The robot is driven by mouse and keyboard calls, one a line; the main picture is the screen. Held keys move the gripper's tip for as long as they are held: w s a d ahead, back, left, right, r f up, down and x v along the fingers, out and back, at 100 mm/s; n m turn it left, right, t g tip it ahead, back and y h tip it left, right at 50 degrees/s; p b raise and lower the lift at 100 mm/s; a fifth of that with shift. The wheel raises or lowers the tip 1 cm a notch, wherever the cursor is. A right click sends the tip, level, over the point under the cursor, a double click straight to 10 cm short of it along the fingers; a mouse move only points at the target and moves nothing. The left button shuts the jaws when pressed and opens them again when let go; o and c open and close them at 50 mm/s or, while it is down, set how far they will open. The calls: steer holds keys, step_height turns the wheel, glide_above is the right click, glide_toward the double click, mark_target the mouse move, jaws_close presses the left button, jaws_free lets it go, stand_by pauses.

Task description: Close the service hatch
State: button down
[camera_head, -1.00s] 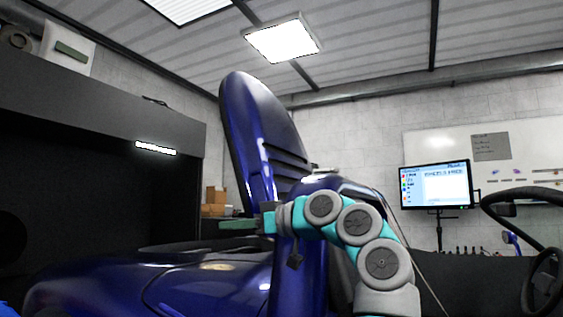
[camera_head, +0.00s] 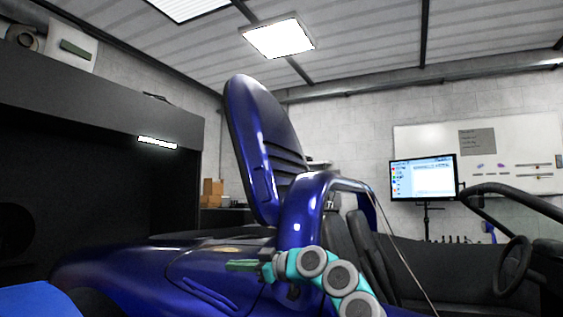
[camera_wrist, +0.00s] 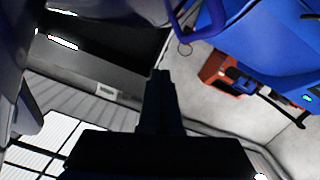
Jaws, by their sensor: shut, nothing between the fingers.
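The service hatch (camera_head: 262,140) is a dark blue panel with slats on its right side. It stands raised, close to upright, above the blue car body (camera_head: 130,275) in the head view. My gripper (camera_head: 238,265) is low in front of the hatch, over the blue bodywork, with its green fingertips pointing left. It is shut and empty, and apart from the raised panel. In the wrist view my gripper (camera_wrist: 160,90) shows as a dark shape in the middle. I cannot tell whether the fingertips touch the bodywork.
A blue roll hoop (camera_head: 298,205) rises right of the hatch, with dark seats and a steering wheel (camera_head: 514,262) beyond. A monitor (camera_head: 422,178) stands at the right. A dark booth (camera_head: 90,180) fills the left. The air left of the hatch is clear.

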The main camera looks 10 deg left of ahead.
steer(key=shift+f+n, duration=0.3)
steer(key=shift+f, duration=0.45)
